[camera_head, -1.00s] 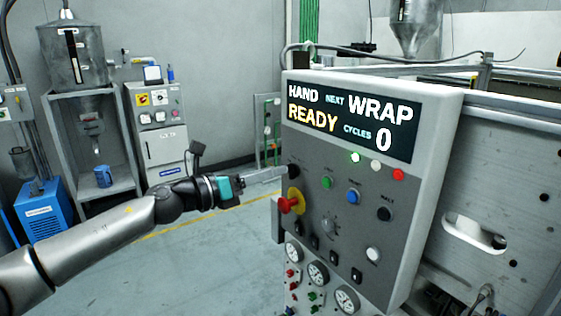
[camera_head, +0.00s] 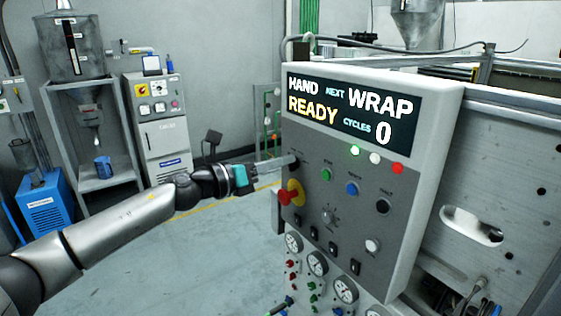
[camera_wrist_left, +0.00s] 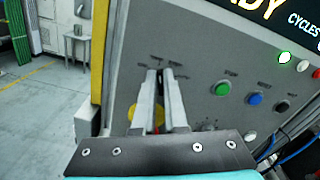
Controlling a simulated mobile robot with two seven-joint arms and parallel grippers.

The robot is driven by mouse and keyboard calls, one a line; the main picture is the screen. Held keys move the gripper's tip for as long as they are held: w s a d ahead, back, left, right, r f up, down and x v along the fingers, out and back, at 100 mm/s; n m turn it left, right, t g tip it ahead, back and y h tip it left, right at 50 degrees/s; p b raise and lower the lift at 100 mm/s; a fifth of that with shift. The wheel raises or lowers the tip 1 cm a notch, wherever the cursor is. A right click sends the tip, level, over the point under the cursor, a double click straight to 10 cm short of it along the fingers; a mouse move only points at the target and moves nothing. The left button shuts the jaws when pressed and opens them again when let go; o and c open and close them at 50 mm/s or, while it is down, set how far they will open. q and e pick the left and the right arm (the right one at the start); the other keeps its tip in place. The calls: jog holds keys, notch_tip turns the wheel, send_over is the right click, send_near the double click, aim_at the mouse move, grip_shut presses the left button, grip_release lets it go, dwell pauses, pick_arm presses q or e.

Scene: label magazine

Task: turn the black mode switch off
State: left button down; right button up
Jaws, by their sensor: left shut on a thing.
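The black mode switch (camera_head: 293,161) is at the upper left of the grey control panel (camera_head: 310,180), below the display. My left gripper (camera_head: 288,161) reaches it from the left with its fingers pointing at the panel. In the left wrist view my left gripper (camera_wrist_left: 161,78) is shut on the switch, a dark part of which shows between the fingertips. The fingers hide most of the switch, so I cannot read its angle. The display (camera_head: 350,113) reads HAND, READY, NEXT WRAP and CYCLES 0. My right gripper is not in view.
A red emergency knob (camera_head: 286,197) on a yellow plate sticks out just below the gripper. Green (camera_head: 325,174), blue (camera_head: 351,188) and black (camera_head: 382,206) buttons are to the right. Gauges (camera_head: 317,263) are below. The floor left of the panel is open.

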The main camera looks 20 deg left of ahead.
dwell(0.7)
pick_arm(q)
jog(key=n+p, duration=0.3)
jog(key=n, duration=0.1)
jog(key=shift+w+a, duration=0.1)
jog(key=shift+a, duration=0.05)
jog(key=shift+a+f+n+p, duration=0.15)
jog(key=shift+n+p, duration=0.7)
jog(key=shift+n, duration=0.45)
jog(key=shift+d+f+n+p, duration=0.15)
jog(key=shift+n+p, duration=0.7)
jog(key=shift+n, duration=0.45)
jog(key=shift+a, duration=0.1)
jog(key=c, duration=1)
grip_release()
jog(key=shift+o, duration=0.2)
